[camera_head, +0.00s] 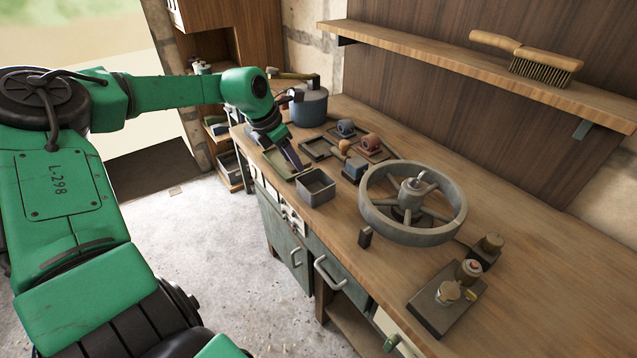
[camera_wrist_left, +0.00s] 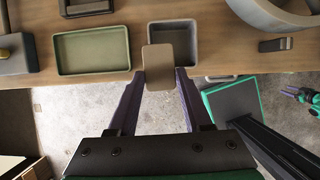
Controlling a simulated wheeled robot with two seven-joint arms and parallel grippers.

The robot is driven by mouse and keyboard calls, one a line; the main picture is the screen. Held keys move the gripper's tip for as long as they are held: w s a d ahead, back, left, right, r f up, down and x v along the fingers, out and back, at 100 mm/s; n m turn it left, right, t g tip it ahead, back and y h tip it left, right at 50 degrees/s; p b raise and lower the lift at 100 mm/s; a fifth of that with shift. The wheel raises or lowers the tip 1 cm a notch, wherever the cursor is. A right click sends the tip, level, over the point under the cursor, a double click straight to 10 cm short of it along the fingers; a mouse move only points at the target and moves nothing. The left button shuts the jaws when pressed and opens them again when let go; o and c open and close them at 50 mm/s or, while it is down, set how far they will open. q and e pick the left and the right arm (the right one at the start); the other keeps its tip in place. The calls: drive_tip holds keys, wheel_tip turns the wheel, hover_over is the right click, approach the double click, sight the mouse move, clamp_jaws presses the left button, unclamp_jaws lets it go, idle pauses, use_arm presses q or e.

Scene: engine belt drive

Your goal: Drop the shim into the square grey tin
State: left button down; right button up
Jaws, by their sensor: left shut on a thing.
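My left gripper (camera_head: 290,160) reaches down at the front edge of the bench, beside the square grey tin. In the left wrist view, its two purple fingers (camera_wrist_left: 160,78) are shut on the shim (camera_wrist_left: 158,62), a flat brown rectangular plate. The shim overlaps the left part of the square grey tin (camera_wrist_left: 188,48) in that view. I cannot tell how high the shim is above it. In the head view, the tin (camera_head: 316,187) stands open at the bench edge, just right of the fingers; the shim cannot be made out there.
A shallow green tray (camera_wrist_left: 92,50) lies left of the tin. A large spoked wheel (camera_head: 413,202) stands to the right on the workbench (camera_head: 540,270), with a small dark block (camera_head: 365,237) in front. A blue-grey pot (camera_head: 308,106) and a dark frame (camera_head: 318,149) lie behind.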

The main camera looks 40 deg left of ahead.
sight(309, 160)
use_arm(q)
drive_tip(key=w+d, duration=0.1)
drive_tip(key=w+r, duration=0.1)
drive_tip(key=w, duration=0.1)
drive_tip(key=shift+d+n, duration=0.35)
drive_tip(key=shift+n, duration=0.05)
drive_tip(key=f+b, duration=0.2)
drive_tip(key=f, duration=0.1)
drive_tip(key=f+b, duration=0.1)
drive_tip(key=f, duration=0.1)
drive_tip(key=shift+s+f, duration=0.15)
drive_tip(key=shift+s, duration=0.15)
drive_tip(key=shift+w+f+b, duration=0.15)
drive_tip(key=shift+f+b, duration=0.1)
drive_tip(key=shift+b, duration=0.05)
drive_tip(key=shift+c, duration=1.3)
unclamp_jaws()
drive_tip(key=shift+r, duration=0.1)
use_arm(e)
drive_tip(key=f, duration=0.3)
drive_tip(key=shift+w+f, duration=0.15)
drive_tip(key=shift+w, duration=0.2)
use_arm(q)
drive_tip(key=b+v, duration=0.1)
drive_tip(key=v, duration=1.3)
drive_tip(key=shift+s+r, duration=0.25)
use_arm(e)
drive_tip(key=shift+f, duration=0.65)
use_arm(q)
drive_tip(key=shift+d, duration=0.1)
